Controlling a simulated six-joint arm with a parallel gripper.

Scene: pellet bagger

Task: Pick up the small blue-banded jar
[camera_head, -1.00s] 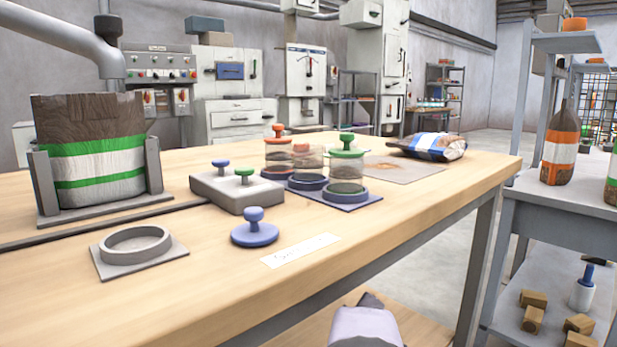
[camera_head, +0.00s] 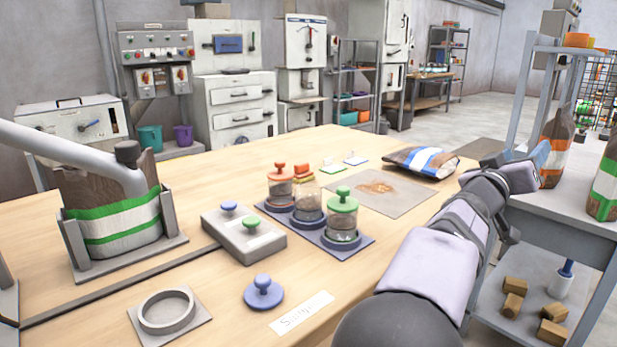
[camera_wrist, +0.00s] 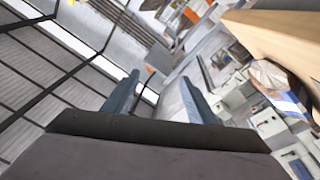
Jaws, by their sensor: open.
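Three small clear jars stand on a dark blue tray (camera_head: 362,243) on the bench in the head view. The left jar (camera_head: 280,190) has an orange knobbed lid, and the right jar (camera_head: 342,222) has a green one. The middle jar (camera_head: 308,204) shows no knobbed lid and sits in a dark blue ring; I cannot clearly make out a blue band on it. My gripper (camera_head: 518,162) is to the right of the jars, past the bench's right edge. It is open and empty in the wrist view (camera_wrist: 158,98), where no jar shows.
A blue knobbed disc (camera_head: 263,292), a grey block (camera_head: 240,240) with two knobs and a grey ring (camera_head: 167,312) are on the bench. A filled bag (camera_head: 420,161) lies behind the jars. A side shelf (camera_head: 560,215) with bags stands close to my gripper.

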